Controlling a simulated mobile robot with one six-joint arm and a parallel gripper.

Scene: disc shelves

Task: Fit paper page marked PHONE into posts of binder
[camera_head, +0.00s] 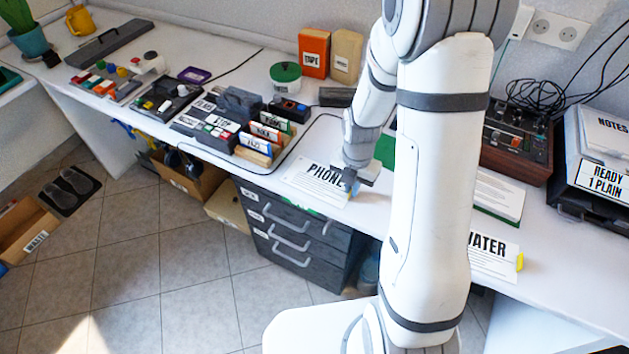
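The white page marked PHONE (312,183) lies on or just above the white desk, near its front edge, left of my arm. My gripper (353,184) is at the right end of this page, over or touching its edge. The fingers are small and dark here, so I cannot tell whether they are closed on the page. A green-edged thing with white printed sheets (499,196) lies right of my arm; it may be the binder, but no posts can be made out. A green patch (385,150) shows behind my arm, mostly hidden.
A page marked WATER (492,258) lies at the front edge on the right. A brown device with knobs (517,140) and a dark tray marked READY 1 PLAIN (603,178) stand behind it. Card racks (240,125) stand left; grey drawers (295,240) are below the desk.

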